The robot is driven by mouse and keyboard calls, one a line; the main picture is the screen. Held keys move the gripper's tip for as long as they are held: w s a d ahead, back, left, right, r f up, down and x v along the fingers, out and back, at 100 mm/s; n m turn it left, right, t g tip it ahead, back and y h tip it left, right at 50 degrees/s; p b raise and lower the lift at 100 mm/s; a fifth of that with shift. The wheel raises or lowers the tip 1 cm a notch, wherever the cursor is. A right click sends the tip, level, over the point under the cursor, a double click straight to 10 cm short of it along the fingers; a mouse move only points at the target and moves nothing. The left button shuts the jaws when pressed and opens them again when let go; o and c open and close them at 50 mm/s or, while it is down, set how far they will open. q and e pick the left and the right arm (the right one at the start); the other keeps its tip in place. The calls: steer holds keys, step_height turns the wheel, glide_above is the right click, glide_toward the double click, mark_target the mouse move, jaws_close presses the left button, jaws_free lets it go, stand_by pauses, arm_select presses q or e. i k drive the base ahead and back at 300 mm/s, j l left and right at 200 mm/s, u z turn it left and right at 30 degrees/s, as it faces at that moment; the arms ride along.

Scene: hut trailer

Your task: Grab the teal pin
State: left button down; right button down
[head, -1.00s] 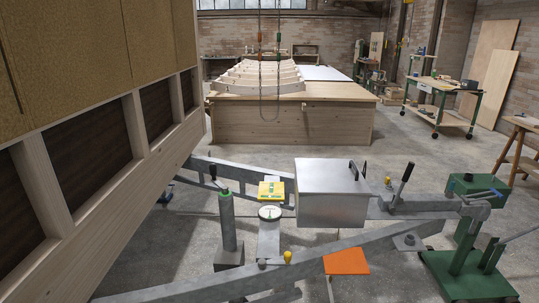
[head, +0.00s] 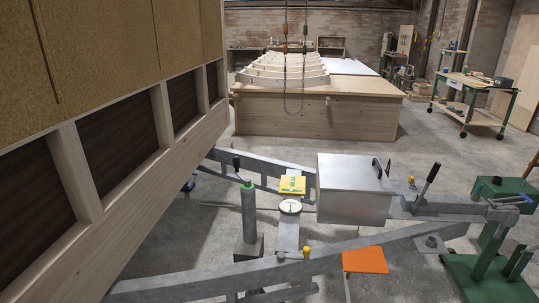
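I cannot tell for certain which thing is the teal pin. A small blue-teal piece (head: 497,181) sits on top of the green block (head: 503,190) at the right; its shape is too small to make out. A grey cylinder with a green top (head: 248,205) stands upright on a square foot, left of the round white dial (head: 290,206). Neither of my grippers shows in the head view.
Grey trailer beams (head: 390,240) meet at the right near a green stand (head: 490,268). A metal box (head: 352,190), an orange plate (head: 365,260) and a yellow-green case (head: 292,185) are around them. The timber hut wall (head: 150,215) blocks the left. Concrete floor lies open behind.

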mark_target(479, 187)
steer(key=i+l+z, duration=0.25)
steer(key=i+l, duration=0.15)
steer(key=i+l+z, duration=0.55)
steer(key=i+l, duration=0.2)
steer(key=i, duration=0.15)
steer(key=i+l+z, duration=0.25)
steer(key=i, duration=0.25)
steer(key=i+l+u, duration=0.1)
steer(key=l+u, duration=0.25)
steer(key=i+l+u, duration=0.1)
steer(key=u, duration=0.25)
steer(key=i+l+u, duration=0.15)
steer(key=l, duration=0.8)
steer(key=i+l+u, duration=0.15)
steer(key=l, duration=0.75)
steer(key=l+u, duration=0.15)
steer(key=l, duration=1.6)
steer(key=i+l, duration=0.15)
steer(key=l, duration=0.65)
